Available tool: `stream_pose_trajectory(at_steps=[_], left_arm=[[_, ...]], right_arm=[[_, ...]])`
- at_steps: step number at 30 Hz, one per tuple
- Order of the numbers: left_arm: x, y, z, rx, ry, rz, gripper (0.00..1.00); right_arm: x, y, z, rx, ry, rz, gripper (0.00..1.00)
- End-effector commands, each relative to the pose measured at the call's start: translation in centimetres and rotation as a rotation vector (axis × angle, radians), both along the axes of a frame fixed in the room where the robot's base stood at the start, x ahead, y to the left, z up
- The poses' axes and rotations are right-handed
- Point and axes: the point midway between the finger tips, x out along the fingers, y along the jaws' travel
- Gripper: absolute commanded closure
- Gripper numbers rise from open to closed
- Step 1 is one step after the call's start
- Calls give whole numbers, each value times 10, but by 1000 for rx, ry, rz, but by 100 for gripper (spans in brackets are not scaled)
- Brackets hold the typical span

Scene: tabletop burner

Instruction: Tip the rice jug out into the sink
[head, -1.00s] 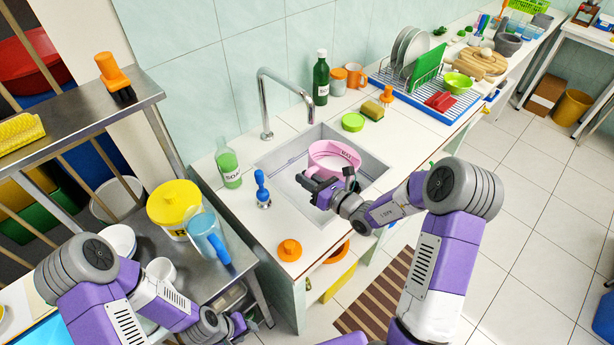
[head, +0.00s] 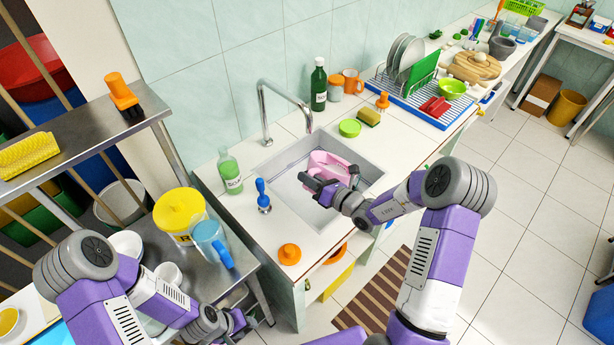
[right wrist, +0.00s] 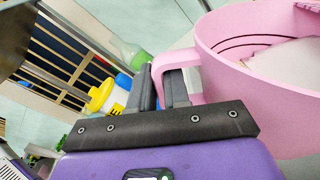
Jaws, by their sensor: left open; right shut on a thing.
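Whether rice lies in the sink is hard to tell. My left gripper (head: 236,325) is low at the left by the metal shelf, open and empty, its fingers small in view.
The faucet (head: 264,110) rises behind the sink. A soap bottle (head: 229,170), a blue-handled tool (head: 263,196) and an orange knob-like item (head: 289,254) stand left and in front of the sink.

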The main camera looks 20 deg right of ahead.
Motion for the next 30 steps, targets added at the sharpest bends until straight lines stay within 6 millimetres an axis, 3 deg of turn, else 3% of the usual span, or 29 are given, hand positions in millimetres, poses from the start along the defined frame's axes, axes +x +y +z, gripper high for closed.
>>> stream_pose_trajectory(at_steps=[30], left_arm=[[0,0,56,0,0,0,57]], right_arm=[[19,-32,28,301,166,2,100]])
